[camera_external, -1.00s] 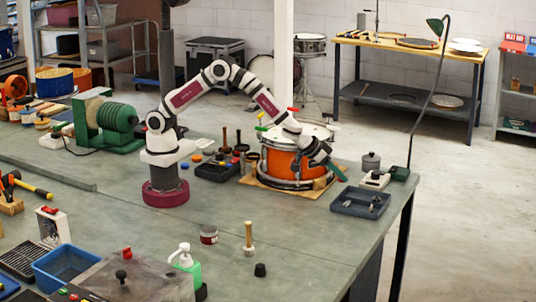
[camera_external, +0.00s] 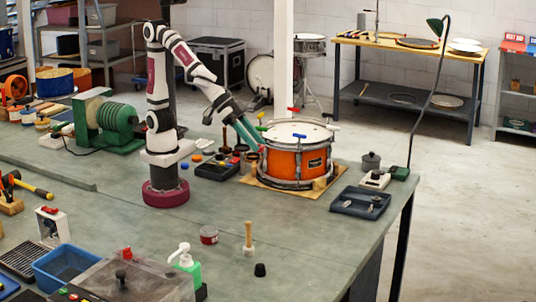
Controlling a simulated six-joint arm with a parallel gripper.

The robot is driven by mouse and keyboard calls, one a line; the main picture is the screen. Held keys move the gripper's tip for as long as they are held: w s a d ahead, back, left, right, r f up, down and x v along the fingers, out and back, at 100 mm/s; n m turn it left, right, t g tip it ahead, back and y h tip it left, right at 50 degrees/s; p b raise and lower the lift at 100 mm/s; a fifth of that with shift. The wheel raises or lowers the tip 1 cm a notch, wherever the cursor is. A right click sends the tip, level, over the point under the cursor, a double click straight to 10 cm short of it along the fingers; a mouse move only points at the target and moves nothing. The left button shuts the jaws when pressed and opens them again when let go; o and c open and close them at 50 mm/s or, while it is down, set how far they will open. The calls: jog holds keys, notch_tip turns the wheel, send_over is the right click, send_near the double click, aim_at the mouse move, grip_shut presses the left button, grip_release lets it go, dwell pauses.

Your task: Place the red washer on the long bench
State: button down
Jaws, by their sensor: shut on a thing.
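My gripper (camera_external: 260,147), with teal fingers, is at the left side of the orange drum (camera_external: 287,163), close to its upper rim. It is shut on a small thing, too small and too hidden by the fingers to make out. I cannot pick out the red washer with certainty. The long grey-green bench (camera_external: 130,222) bears my arm's base and the drum. The drum stands upright on a wooden board (camera_external: 333,178).
A dark parts tray (camera_external: 217,173) lies left of the drum, with small blue (camera_external: 184,165) and orange discs beside it. Another dark tray (camera_external: 347,207) is at right. A tin (camera_external: 208,235), mallet (camera_external: 248,240) and black stopper (camera_external: 260,270) stand in front. Bench between is clear.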

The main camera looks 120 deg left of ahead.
jog(key=w+d+f+m+g+h, duration=0.1)
jog(key=w+d+f+m+h, duration=0.3)
jog(key=d+f, duration=0.45)
jog(key=w+d+f+m+h, duration=0.1)
jog(key=w+d+f+m, duration=0.2)
jog(key=w+d+f, duration=0.6)
jog(key=w+a+f, duration=0.2)
jog(key=a, duration=0.1)
jog(key=w+a+f, duration=0.3)
jog(key=shift+w+a+f, duration=0.15)
jog(key=shift+w, duration=0.15)
jog(key=f, duration=0.4)
jog(key=shift+w+a, duration=0.35)
jog(key=shift+f, duration=0.3)
jog(key=shift+f, duration=0.15)
jog(key=shift+c, duration=2.4)
grip_release()
